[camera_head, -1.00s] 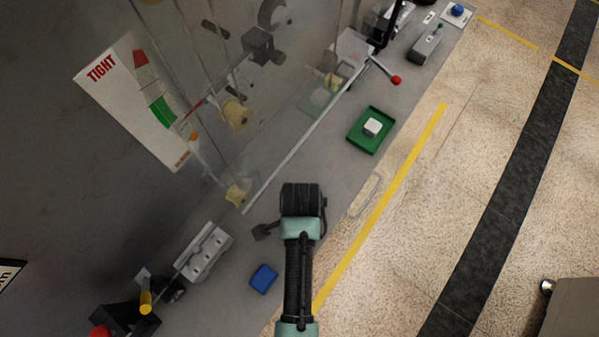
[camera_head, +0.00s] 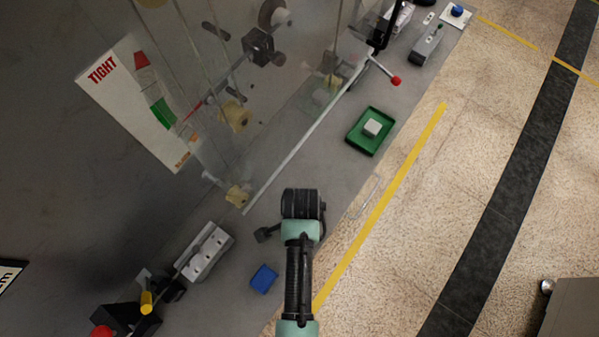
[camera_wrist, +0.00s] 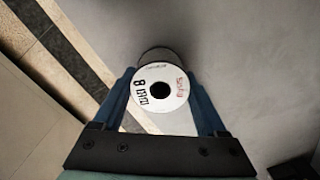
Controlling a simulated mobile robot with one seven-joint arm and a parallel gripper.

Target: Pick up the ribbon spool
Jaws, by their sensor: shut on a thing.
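A dark rounded part of the spool shows behind the disc. In the head view my arm reaches up from the bottom middle over the grey bench (camera_head: 236,262). My fingers and the spool cannot be made out there, and my wrist likely hides them.
A green tray (camera_head: 358,143) holding a white block (camera_head: 373,128) lies up and right of my arm. A blue block (camera_head: 263,279) lies to the left. A clear panel with a pale bottom edge (camera_head: 300,148) stands along the bench. A red-tipped lever (camera_head: 396,81) sticks out farther back.

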